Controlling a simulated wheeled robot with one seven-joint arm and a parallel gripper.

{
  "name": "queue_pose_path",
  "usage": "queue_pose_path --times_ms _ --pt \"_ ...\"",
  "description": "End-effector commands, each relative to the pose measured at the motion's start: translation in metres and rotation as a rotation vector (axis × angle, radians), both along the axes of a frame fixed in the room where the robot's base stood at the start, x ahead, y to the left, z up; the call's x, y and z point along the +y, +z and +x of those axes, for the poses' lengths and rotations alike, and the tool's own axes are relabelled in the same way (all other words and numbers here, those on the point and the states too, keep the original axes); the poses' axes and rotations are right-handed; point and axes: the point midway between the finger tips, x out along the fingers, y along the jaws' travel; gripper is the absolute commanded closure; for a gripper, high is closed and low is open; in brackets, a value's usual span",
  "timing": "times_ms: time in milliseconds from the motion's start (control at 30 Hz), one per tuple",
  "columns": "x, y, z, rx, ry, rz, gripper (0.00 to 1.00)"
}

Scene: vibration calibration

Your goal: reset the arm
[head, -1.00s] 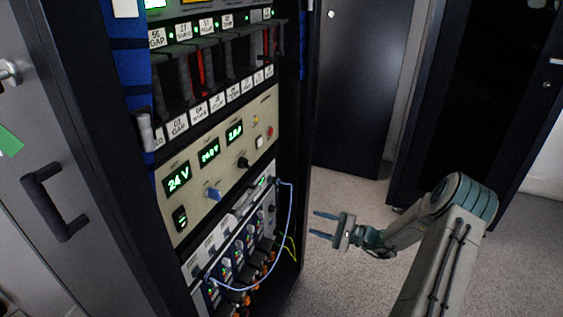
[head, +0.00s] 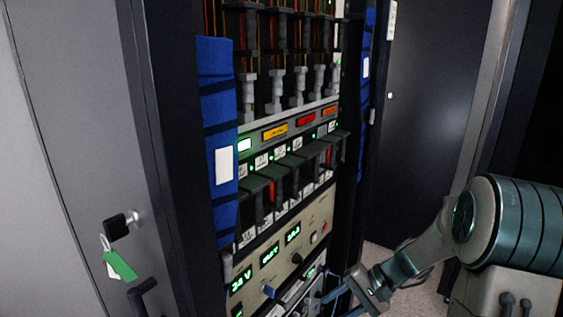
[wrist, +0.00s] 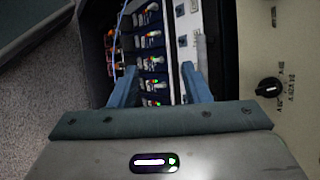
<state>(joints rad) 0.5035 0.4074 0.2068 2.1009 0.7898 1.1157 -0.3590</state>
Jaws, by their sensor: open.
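My gripper (wrist: 160,88) is open and empty in the wrist view, its two blue fingers spread apart. Beyond the fingers is the lower connector panel (wrist: 150,50) of the rack, with several lit connectors and a blue cable. In the head view my gripper (head: 350,294) is at the bottom, in front of the rack's lower part, with its fingertips partly cut off. My bent arm (head: 440,245) comes in from the right. The beige power panel (head: 275,262) has green lit displays and knobs.
The equipment rack (head: 170,150) has blue padded strips (head: 217,110) along its sides. A grey cabinet door (head: 75,160) with a green tag (head: 121,266) stands at left. A dark door (head: 430,120) is behind my arm. Some floor shows at right.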

Motion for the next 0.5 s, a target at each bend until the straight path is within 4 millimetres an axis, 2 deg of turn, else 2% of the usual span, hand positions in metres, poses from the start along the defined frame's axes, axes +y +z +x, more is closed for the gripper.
queue_pose_path --times_ms 33,500 --pt "0.004 0.022 -0.008 -0.011 0.029 -0.046 0.57" --pt "0.010 0.134 -0.084 -0.125 0.222 -0.453 0.57"
